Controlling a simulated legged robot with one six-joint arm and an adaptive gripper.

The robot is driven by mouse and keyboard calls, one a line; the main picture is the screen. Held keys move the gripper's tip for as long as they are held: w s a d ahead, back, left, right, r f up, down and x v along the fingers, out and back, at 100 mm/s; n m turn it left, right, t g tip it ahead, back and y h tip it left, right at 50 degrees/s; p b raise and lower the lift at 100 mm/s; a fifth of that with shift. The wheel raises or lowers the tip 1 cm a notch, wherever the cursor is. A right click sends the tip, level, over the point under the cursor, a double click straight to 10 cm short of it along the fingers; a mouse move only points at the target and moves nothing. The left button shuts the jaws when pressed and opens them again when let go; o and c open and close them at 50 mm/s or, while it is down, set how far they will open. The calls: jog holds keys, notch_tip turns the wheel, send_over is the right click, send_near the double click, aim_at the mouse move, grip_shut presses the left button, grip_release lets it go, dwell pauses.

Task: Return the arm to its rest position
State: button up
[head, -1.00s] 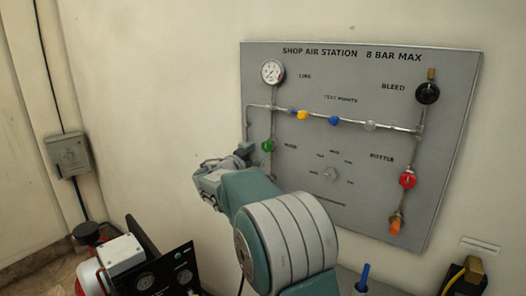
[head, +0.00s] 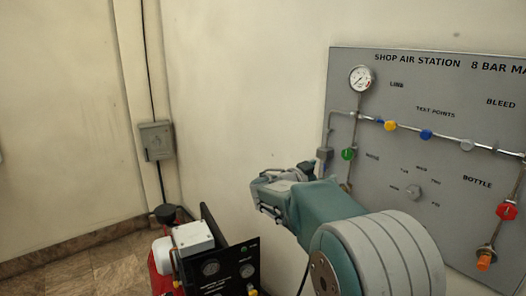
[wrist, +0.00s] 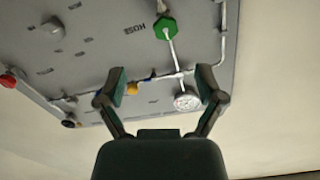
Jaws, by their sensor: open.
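My arm (head: 330,205) reaches out in the head view toward the left edge of the grey air station panel (head: 405,95). My gripper is at its far end, and its fingers are hard to make out there. In the wrist view my gripper (wrist: 162,88) is open, with its two fingers spread and nothing between them. The panel (wrist: 110,40) lies beyond the fingers.
A red machine with a black gauge panel (head: 228,268) stands on the floor below my arm. A grey wall box (head: 156,140) with a conduit is at the left. The red knob (head: 507,210) is at the right. Bare wall lies between box and panel.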

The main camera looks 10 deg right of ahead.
jog(key=s+d+f+n+g+y, duration=0.1)
jog(key=s+n+g+y, duration=0.15)
jog(key=s, duration=0.75)
jog(key=s+f+n+g+y, duration=0.2)
jog(key=s+n+y, duration=0.15)
jog(key=s, duration=0.65)
jog(key=s+a+f+n+y, duration=0.3)
jog(key=s+a+n+y, duration=0.1)
jog(key=s, duration=0.5)
jog(key=s+a+f+n+y, duration=0.4)
jog(key=s+a+y, duration=0.1)
jog(key=s, duration=0.3)
jog(key=shift+s+a+t, duration=0.35)
jog(key=shift+a, duration=0.4)
